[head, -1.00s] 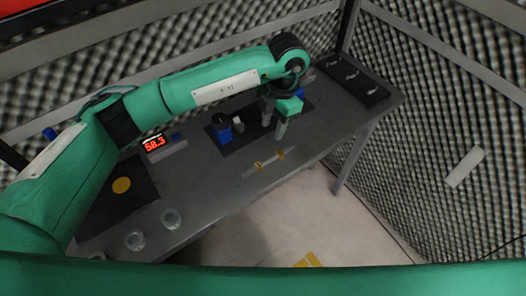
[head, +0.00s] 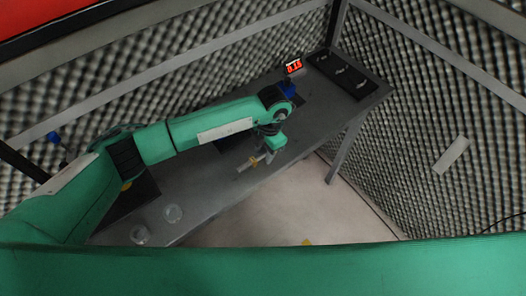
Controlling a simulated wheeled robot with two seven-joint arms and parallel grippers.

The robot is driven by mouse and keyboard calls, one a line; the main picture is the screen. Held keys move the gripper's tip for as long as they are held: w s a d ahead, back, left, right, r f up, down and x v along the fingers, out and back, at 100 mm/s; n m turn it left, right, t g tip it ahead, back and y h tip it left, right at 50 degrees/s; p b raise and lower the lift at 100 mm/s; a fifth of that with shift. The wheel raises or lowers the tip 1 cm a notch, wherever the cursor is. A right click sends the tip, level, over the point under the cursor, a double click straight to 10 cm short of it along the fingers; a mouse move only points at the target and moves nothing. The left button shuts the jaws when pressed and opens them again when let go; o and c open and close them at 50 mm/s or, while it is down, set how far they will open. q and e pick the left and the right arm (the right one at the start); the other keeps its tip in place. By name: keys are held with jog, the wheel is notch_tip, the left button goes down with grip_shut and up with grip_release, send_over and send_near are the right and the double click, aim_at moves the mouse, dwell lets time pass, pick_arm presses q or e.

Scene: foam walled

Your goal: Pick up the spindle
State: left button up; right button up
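The spindle (head: 244,168) looks like a thin grey rod with yellow bands, lying near the front edge of the grey table (head: 205,200). My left gripper (head: 262,159) is down at the spindle, with its fingers over the rod near a yellow band. The fingers overlap the rod, and I cannot tell whether they are closed on it or whether it is lifted. My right gripper is not in view.
A black tray with several small metal pieces (head: 342,74) and a red-lit display (head: 293,66) stand at the back right. A blue object (head: 287,90) is behind my wrist. Foam walls enclose the table.

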pick_arm(q)
grip_shut()
dwell(0.3)
